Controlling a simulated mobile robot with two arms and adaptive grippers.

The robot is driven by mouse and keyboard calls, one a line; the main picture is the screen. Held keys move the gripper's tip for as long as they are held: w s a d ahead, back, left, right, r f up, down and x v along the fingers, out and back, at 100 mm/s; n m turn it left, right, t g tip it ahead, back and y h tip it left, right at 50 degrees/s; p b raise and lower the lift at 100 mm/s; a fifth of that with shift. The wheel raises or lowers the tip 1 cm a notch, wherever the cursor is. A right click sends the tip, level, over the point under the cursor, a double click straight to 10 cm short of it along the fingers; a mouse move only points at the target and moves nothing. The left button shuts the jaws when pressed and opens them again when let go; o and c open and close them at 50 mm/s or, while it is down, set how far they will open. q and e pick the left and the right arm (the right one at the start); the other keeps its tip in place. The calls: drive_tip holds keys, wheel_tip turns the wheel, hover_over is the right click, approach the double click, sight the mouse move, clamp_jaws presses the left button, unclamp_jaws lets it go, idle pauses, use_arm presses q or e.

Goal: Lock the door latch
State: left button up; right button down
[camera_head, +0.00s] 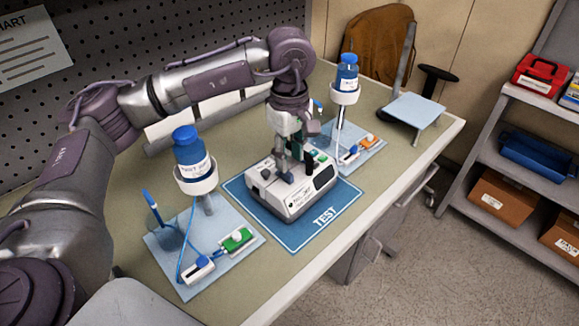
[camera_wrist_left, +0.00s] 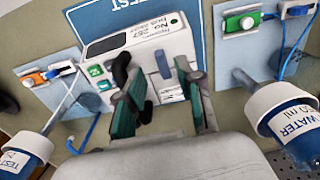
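A white infusion pump (camera_head: 298,203) with a label stands on the blue TEST mat (camera_head: 240,190) on the table. It also shows in the left wrist view (camera_wrist_left: 110,50). A black handle (camera_wrist_left: 122,68) and a small blue-grey lever (camera_wrist_left: 162,65) stick up from the pump. I cannot tell for sure which one is the door latch. My left gripper (camera_head: 290,172) is pointed down over the pump. In the left wrist view its fingers (camera_wrist_left: 164,88) are apart, with the lever showing between their tips; contact is unclear. In the head view the gripper partly hides the pump's top. My right gripper is out of view.
Blue-capped bottles in white holders stand on both sides: one on the near left (camera_head: 190,150), one behind (camera_head: 347,75). Light blue plates with a green clip (camera_head: 237,240), an orange clip (camera_head: 369,140) and tubing lie beneath.

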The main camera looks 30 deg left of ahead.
sight(290, 174)
use_arm(q)
wheel_tip(290, 174, up, 8)
drive_tip(key=shift+f, duration=0.25)
idle(0.5)
